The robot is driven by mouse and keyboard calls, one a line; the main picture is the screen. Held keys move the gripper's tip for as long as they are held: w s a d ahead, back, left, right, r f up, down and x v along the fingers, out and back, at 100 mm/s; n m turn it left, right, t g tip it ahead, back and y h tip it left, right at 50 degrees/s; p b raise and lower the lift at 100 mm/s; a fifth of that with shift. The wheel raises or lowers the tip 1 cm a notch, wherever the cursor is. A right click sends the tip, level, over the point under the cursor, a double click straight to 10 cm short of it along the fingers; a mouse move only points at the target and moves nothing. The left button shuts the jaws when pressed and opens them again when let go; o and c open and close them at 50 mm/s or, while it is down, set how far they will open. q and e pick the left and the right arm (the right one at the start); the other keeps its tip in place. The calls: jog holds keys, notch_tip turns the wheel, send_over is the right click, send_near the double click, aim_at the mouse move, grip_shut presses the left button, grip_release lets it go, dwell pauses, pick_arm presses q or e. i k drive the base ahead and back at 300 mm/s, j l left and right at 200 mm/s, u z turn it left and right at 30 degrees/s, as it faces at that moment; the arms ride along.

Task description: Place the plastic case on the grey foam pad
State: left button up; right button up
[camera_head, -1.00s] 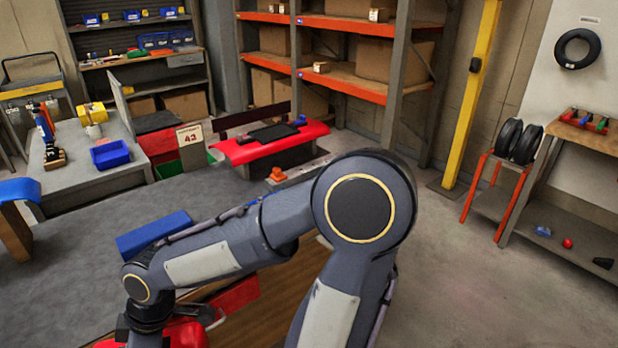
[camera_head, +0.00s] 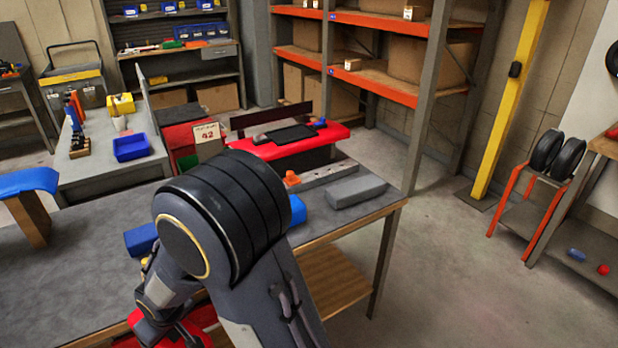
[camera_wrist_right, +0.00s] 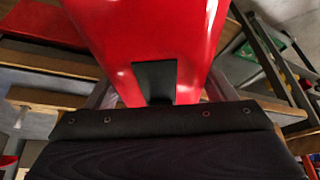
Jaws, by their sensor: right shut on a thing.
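A red item with a glossy face and a black patch, which looks like the plastic case (camera_wrist_right: 190,35), fills the upper middle of the right wrist view. My right gripper (camera_wrist_right: 158,92) is shut on it, one finger at each side. In the head view, red parts (camera_head: 205,318) show low beside my right arm; the gripper itself is hidden there. A light grey block that looks like the foam pad (camera_head: 356,191) lies on the right end of the grey table, apart from the held item. My left gripper is in neither view.
The grey-topped table (camera_head: 80,260) has an orange piece (camera_head: 291,178) and a holed metal bar (camera_head: 328,175) near the pad. Blue pieces (camera_head: 140,240) show beside my arm, partly covered. Open floor lies right of the table, before a tyre rack (camera_head: 530,210).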

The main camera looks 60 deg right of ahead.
aim_at(357, 185)
jog(key=k+l+z, duration=0.2)
jog(key=l+z, duration=0.2)
jog(key=l, duration=0.7)
jog(key=l+z, duration=0.4)
jog(key=l, duration=0.75)
